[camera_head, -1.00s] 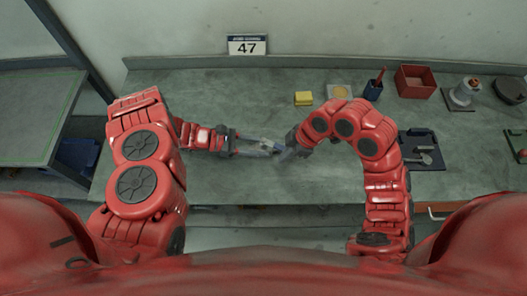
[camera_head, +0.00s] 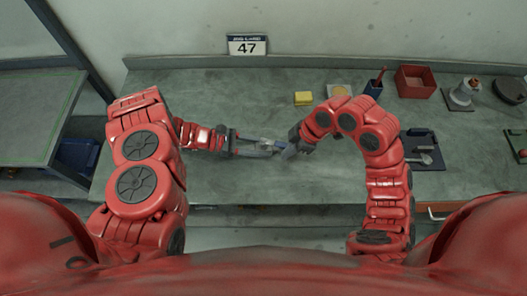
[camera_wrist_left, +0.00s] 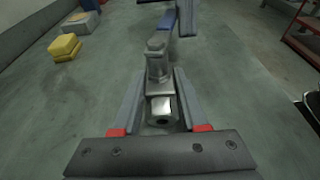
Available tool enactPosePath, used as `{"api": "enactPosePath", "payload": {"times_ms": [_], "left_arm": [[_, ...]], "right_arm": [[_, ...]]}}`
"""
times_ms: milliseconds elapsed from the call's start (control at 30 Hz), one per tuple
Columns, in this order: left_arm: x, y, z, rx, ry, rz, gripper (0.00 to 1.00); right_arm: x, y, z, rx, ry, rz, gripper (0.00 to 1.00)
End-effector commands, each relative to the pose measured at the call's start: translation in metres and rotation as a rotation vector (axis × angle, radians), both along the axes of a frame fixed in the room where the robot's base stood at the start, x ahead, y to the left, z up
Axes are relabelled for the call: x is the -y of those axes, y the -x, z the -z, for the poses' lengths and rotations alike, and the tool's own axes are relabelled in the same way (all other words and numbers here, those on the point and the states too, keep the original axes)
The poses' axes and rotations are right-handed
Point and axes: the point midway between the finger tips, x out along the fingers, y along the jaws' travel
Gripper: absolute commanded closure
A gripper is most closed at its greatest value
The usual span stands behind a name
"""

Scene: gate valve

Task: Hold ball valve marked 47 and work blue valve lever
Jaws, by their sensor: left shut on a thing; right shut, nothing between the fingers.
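My left gripper (camera_head: 262,148) is shut on a small metal ball valve (camera_wrist_left: 158,80) and holds it above the bench. In the left wrist view the valve body lies between the two fingers (camera_wrist_left: 160,110), with its open end toward the palm. The blue lever (camera_wrist_left: 168,23) points away from my left gripper, roughly in line with the body. My right gripper (camera_head: 288,153) is shut and empty, close to the lever end. A grey part of it (camera_wrist_left: 188,18) shows beside the lever; I cannot tell whether they touch. No marking is readable on the valve.
A sign reading 47 (camera_head: 247,45) stands at the bench's back edge. A yellow block (camera_head: 303,98), a blue cup (camera_head: 374,88), a red bin (camera_head: 415,82) and a dark tray (camera_head: 424,155) stand to the right. The left bench (camera_head: 205,85) area is clear.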

Motion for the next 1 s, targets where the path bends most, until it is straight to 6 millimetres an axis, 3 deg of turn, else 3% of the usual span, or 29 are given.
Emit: {"api": "enactPosePath", "payload": {"times_ms": [1000], "left_arm": [[0.0,0.0,0.0,0.0,0.0,0.0,1.0]], "right_arm": [[0.007,-0.012,0.0,-0.002,0.0,0.001,1.0]]}}
